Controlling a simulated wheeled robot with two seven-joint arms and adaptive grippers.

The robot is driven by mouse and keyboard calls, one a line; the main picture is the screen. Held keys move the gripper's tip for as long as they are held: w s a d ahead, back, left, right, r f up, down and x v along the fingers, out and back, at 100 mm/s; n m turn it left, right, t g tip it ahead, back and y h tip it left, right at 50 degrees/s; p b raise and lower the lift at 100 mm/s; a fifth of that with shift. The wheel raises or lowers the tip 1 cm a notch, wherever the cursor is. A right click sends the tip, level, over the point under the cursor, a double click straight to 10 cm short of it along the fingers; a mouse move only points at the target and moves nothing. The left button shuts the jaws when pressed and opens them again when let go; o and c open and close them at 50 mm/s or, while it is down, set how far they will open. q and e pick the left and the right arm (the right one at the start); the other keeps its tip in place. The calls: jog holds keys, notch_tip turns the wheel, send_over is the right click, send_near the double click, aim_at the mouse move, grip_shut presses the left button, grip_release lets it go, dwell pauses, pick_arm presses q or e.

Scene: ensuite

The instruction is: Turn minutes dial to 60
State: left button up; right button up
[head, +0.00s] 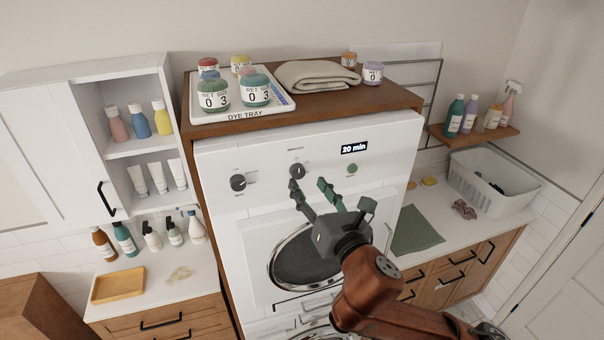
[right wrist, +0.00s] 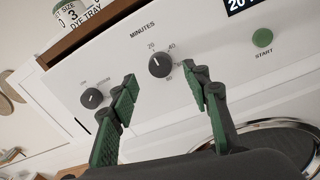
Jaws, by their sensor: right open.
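The minutes dial (head: 297,171) is a round dark knob on the white front panel of the machine (head: 225,165). In the right wrist view the dial (right wrist: 160,65) sits under the word MINUTES, with 20, 40 and 60 printed around it. Its pale mark appears to point up-left, toward 20. The display (head: 354,148) reads 20 min. My right gripper (head: 309,186) is open and empty in front of the panel. In the right wrist view its green-padded fingers stand on either side of the dial, apart from it. My left gripper is not in view.
Another dark knob (head: 238,183) is left of the minutes dial, and a green START button (head: 352,168) is to its right. The round door (head: 305,257) is below. The dye tray (head: 282,101) and a folded towel (head: 317,75) lie on the wooden top.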

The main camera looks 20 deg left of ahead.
aim_at(299, 173)
jog(key=p+x, duration=0.1)
jog(key=x, duration=0.4)
jog(key=c, duration=1.2)
jog(key=shift+o, duration=0.2)
